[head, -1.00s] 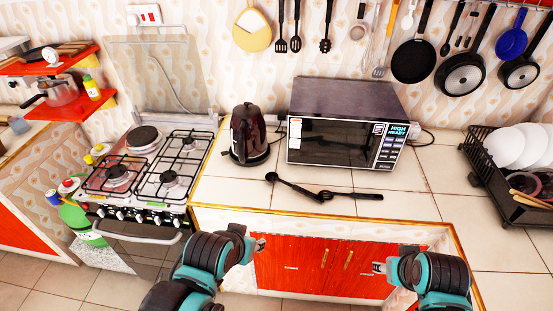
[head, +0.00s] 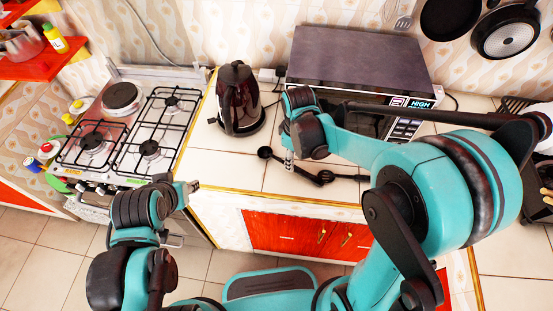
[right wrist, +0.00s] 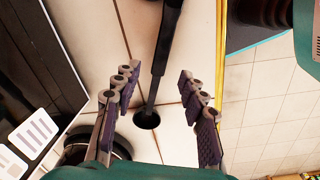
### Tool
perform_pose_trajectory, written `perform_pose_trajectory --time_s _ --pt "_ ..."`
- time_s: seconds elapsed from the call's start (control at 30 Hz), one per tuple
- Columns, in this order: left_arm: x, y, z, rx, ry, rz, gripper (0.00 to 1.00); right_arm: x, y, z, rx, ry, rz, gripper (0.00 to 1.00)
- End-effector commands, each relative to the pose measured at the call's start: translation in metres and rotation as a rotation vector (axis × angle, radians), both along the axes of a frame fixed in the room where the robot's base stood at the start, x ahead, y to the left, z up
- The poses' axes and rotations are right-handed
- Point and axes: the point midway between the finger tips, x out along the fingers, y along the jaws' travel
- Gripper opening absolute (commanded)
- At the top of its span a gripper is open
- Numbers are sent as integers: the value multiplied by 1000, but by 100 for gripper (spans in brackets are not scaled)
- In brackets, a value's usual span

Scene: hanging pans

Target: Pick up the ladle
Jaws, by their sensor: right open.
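The black ladle (head: 265,153) lies on the tiled counter in front of the kettle. Its round bowl is at the left end, and its handle slants toward the right. My right gripper (head: 288,163) is over the handle near the bowl and hides part of it. In the right wrist view the ladle (right wrist: 147,119) shows between the two open fingers of my right gripper (right wrist: 160,105); the jaws are empty. My left gripper (head: 191,187) is low at the left, in front of the counter edge, away from the ladle; its jaw opening is too small to judge.
The dark kettle (head: 240,100) stands behind the ladle. The microwave (head: 355,60) is at the back right, partly behind my right arm. The stove (head: 140,140) is at the left.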

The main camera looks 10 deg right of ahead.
Motion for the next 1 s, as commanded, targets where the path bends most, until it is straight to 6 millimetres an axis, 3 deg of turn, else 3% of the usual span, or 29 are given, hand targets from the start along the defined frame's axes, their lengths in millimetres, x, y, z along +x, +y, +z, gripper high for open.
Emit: perform_pose_trajectory --time_s 0.33,0.57,0.6,0.77,1.0 --pt "0 0 -24 0 0 0 38 0 -2 -48 0 -1 -2 42" --pt "0 0 -23 0 0 0 38 0 -2 -50 0 -1 -2 42" --pt "0 0 -23 0 0 0 38 0 -2 -50 0 -1 -2 40" --pt "0 0 -23 0 0 0 38 0 -2 -50 0 -1 -2 0" --pt "0 0 -23 0 0 0 38 0 -2 -50 0 -1 -2 0"
